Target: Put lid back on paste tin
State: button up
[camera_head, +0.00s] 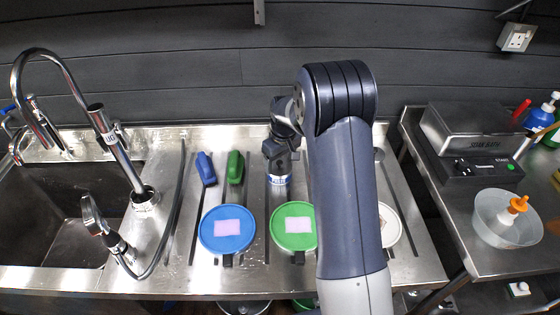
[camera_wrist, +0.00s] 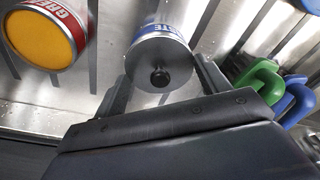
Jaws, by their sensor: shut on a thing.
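The paste tin (camera_head: 279,181), with a blue and white label, stands on the steel drainboard; it also shows in the wrist view (camera_wrist: 168,25). A round grey lid (camera_wrist: 150,58) with a black knob covers its near end in the wrist view. My gripper (camera_wrist: 161,70) has one finger on each side of the lid and is shut on it. In the head view my gripper (camera_head: 279,152) is directly above the tin. The lid lines up with the tin's mouth; I cannot tell whether it is fully seated or slightly above.
A red-labelled tin (camera_wrist: 48,32) with yellow contents stands nearby, hidden behind my arm in the head view. Blue (camera_head: 206,168) and green (camera_head: 235,167) handled tools lie left. Blue (camera_head: 227,243) and green (camera_head: 280,236) round lids lie in front. A tap (camera_head: 124,165) stands by the sink.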

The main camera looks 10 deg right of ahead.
dwell(0.3)
jog(key=o, duration=1.1)
jog(key=shift+c, duration=0.2)
jog(key=shift+o, duration=0.3)
jog(key=shift+r+p, duration=2.2)
jog(key=shift+r, duration=1.35)
jog(key=shift+c, duration=0.4)
grip_shut()
jog(key=shift+f, duration=0.15)
